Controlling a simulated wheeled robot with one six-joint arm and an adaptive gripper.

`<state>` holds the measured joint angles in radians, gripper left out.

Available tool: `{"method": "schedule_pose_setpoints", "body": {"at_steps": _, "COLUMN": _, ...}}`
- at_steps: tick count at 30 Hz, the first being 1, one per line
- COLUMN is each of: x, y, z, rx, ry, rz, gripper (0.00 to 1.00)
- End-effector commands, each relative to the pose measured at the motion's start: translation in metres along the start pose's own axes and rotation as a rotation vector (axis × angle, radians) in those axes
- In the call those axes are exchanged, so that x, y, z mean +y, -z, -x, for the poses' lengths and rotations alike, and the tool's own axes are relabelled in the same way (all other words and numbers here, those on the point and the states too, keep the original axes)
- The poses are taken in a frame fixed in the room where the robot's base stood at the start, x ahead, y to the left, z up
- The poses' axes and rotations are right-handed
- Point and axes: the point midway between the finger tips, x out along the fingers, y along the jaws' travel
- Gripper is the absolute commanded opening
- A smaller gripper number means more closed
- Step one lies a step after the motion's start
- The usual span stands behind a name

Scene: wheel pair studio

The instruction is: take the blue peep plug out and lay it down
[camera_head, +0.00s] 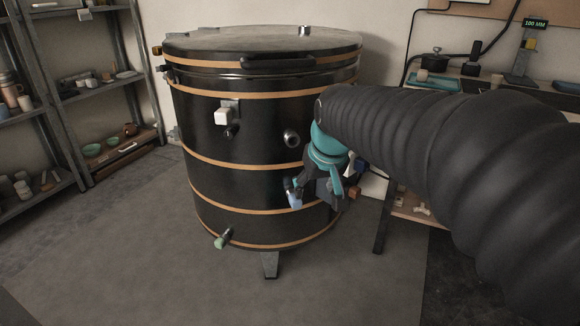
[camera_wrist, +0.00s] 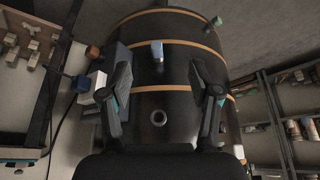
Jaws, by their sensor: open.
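The blue peep plug (camera_head: 296,203) sticks out of the lower front of the black kiln (camera_head: 235,185), between two copper bands. It also shows in the wrist view (camera_wrist: 157,50), where the kiln appears upside down. My gripper (camera_head: 309,188) is open and empty, in front of the kiln wall. In the wrist view, its two fingers (camera_wrist: 165,75) are spread wide. The plug appears between them, near fingertip level in the picture and apart from both. In the head view, a finger partly overlaps the plug's upper end.
An open round port (camera_head: 291,138) sits above the blue plug. A shelf rack (camera_head: 85,90) stands left and a workbench (camera_head: 480,88) right. Floor ahead of the kiln is clear.

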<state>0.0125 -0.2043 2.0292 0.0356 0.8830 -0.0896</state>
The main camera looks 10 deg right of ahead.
Motion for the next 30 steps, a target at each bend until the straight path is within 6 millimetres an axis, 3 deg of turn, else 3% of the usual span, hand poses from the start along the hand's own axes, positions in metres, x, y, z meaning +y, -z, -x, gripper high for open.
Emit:
{"method": "schedule_pose_setpoints", "body": {"at_steps": 1, "x": 0.002, "y": 0.015, "z": -0.018, "rx": -0.010, "ry": 0.003, "rz": 0.003, "gripper": 0.62}}
{"method": "schedule_pose_setpoints", "body": {"at_steps": 6, "x": 0.008, "y": 0.065, "z": -0.063, "rx": -0.026, "ry": 0.011, "rz": 0.019, "gripper": 0.62}}
{"method": "schedule_pose_setpoints", "body": {"at_steps": 12, "x": 0.014, "y": 0.102, "z": -0.108, "rx": -0.038, "ry": 0.017, "rz": 0.033, "gripper": 0.62}}
{"method": "schedule_pose_setpoints", "body": {"at_steps": 18, "x": 0.016, "y": 0.117, "z": -0.128, "rx": -0.042, "ry": 0.021, "rz": 0.040, "gripper": 0.62}}
{"method": "schedule_pose_setpoints", "body": {"at_steps": 23, "x": 0.015, "y": 0.117, "z": -0.141, "rx": -0.044, "ry": 0.021, "rz": 0.040, "gripper": 0.62}}
{"method": "schedule_pose_setpoints", "body": {"at_steps": 30, "x": 0.015, "y": 0.114, "z": -0.180, "rx": -0.046, "ry": 0.022, "rz": 0.040, "gripper": 0.62}}
